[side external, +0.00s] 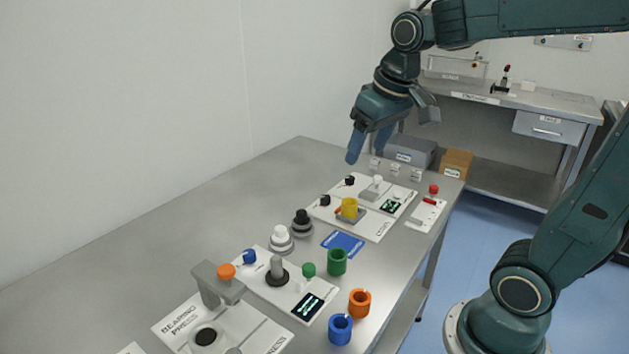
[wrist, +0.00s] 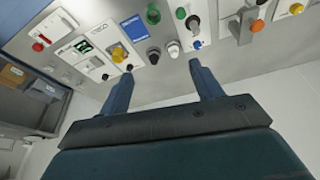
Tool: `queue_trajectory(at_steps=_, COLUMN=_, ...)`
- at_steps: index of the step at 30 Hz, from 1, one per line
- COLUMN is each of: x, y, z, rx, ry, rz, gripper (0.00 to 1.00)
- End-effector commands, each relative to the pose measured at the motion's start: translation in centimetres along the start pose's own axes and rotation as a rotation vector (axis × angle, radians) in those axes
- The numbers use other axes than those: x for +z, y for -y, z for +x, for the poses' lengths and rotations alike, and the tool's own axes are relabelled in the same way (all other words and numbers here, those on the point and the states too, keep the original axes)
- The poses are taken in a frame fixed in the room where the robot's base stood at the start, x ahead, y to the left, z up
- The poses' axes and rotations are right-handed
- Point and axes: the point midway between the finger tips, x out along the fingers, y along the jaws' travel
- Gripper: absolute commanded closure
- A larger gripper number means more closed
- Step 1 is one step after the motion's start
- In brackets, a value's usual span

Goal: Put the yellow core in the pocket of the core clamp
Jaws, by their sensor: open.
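The yellow core (side external: 349,208) stands upright at a grey block (side external: 363,219) on a white plate near the middle of the table. This block may be the core clamp; I cannot tell whether the core sits in its pocket. The yellow core also shows in the wrist view (wrist: 118,54), beyond the left fingertip. My gripper (side external: 369,147) is open and empty, well above the table's far end and apart from the core. Its two spread fingers show in the wrist view (wrist: 161,72).
Green (side external: 337,261), orange (side external: 359,302) and blue (side external: 340,329) ring-shaped pieces stand along the table's right edge. A blue mat (side external: 342,244) lies before the plate. Black and white knobs (side external: 281,238) stand left of it. A bearing press (side external: 215,284) is nearer. The table's left side is bare.

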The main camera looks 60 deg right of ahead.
Motion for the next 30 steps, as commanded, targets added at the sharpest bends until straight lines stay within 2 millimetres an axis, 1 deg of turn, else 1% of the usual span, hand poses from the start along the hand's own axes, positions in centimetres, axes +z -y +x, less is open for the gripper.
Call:
queue_trajectory(at_steps=1, x=1.2, y=0.6, z=-0.6, rx=-0.006, ry=-0.018, rz=-0.017, gripper=0.35)
queue_trajectory(at_steps=6, x=4.9, y=2.0, z=-1.6, rx=-0.026, ry=-0.067, rz=-0.065, gripper=0.35)
queue_trajectory(at_steps=12, x=9.2, y=3.1, z=-2.0, rx=-0.051, ry=-0.120, rz=-0.118, gripper=0.35)
queue_trajectory(at_steps=15, x=10.8, y=3.4, z=-2.0, rx=-0.062, ry=-0.142, rz=-0.138, gripper=0.35)
queue_trajectory(at_steps=18, x=12.0, y=3.5, z=-1.9, rx=-0.070, ry=-0.156, rz=-0.153, gripper=0.35)
queue_trajectory(at_steps=21, x=12.7, y=3.6, z=-1.8, rx=-0.075, ry=-0.165, rz=-0.160, gripper=0.35)
queue_trajectory(at_steps=30, x=12.9, y=3.6, z=-1.7, rx=-0.076, ry=-0.166, rz=-0.163, gripper=0.35)
